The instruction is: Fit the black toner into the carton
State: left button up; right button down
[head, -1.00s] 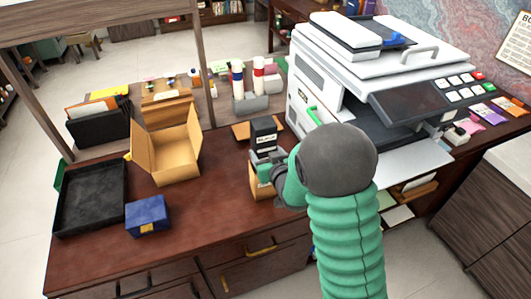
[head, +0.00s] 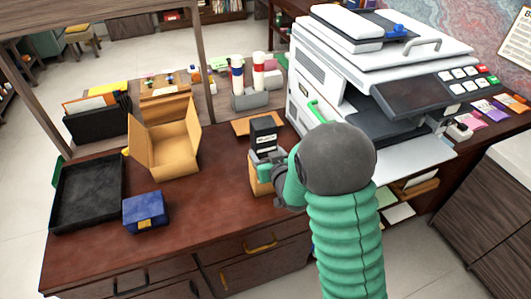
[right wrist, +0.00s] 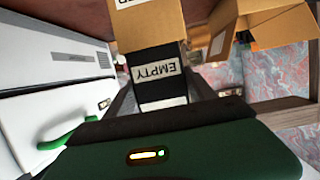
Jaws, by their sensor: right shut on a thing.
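The black toner (head: 263,130) stands upright in my right gripper (head: 266,160), near the printer's left side. In the right wrist view, which is upside down, the black toner (right wrist: 157,86) carries a white "EMPTY" label between the fingers (right wrist: 160,95). A small tan carton (head: 257,183) is directly below the toner; in the wrist view the carton (right wrist: 148,28) shows part of a white label. Whether the toner's lower end is inside it or only above it, I cannot tell. My left gripper is out of view.
A larger open cardboard box (head: 172,150) stands empty to the left. A black tray (head: 62,205) and a blue box (head: 146,211) are on the left desk. The white printer (head: 345,75) is close on the right. The desk's front middle is clear.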

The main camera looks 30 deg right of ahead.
jog(key=shift+f+b, duration=1.45)
jog(key=shift+f, duration=0.1)
jog(key=c, duration=0.6)
grip_release()
jog(key=shift+c, duration=0.2)
jog(key=o, duration=0.4)
jog(key=shift+s+f, duration=0.1)
jog(key=shift+s+a, duration=0.1)
